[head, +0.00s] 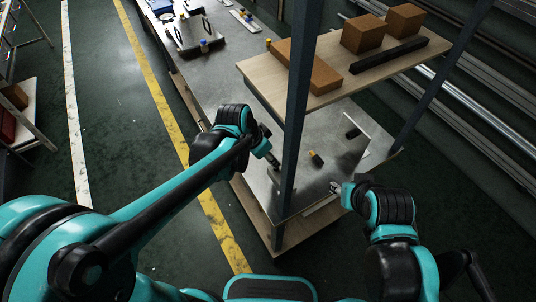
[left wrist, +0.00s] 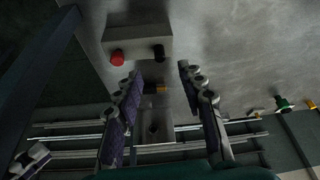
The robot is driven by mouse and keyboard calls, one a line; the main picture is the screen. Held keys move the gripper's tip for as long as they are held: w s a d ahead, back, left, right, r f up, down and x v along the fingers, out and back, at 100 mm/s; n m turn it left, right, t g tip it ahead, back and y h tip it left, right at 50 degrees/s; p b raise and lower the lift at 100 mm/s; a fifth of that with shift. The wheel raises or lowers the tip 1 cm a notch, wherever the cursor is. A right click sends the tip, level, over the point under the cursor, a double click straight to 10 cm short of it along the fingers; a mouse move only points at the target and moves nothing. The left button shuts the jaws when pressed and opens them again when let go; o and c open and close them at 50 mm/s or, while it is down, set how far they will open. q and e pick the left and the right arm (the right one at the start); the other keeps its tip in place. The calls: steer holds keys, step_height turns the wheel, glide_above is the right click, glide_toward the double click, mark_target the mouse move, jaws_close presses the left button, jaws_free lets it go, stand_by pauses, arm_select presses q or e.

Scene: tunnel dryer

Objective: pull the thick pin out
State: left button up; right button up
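My left gripper (head: 268,158) is over the near part of the grey metal table (head: 285,122), left of a dark post. In the left wrist view its fingers (left wrist: 165,108) are spread apart. A small yellow-orange piece (left wrist: 161,88) shows between them, with a gap on either side. Just beyond is a grey block (left wrist: 138,43) with a red knob (left wrist: 117,57) and a black knob (left wrist: 159,51). I cannot tell which piece is the thick pin. My right gripper (head: 338,188) is at the table's right front edge; its finger opening is too small to judge.
A wooden shelf (head: 335,72) with brown blocks (head: 363,33) and a black bar (head: 389,54) overhangs the table. The dark post (head: 296,105) stands between my grippers. A dark piece with a yellow part (head: 315,157) lies on the tabletop. Green-topped pieces (left wrist: 282,103) show at right.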

arm_select(q)
steer(key=b+x, duration=0.2)
steer(key=x, duration=0.5)
steer(key=shift+d+f+b, duration=0.1)
steer(key=shift+f+b, duration=0.15)
steer(key=shift+b, duration=0.1)
jaws_close()
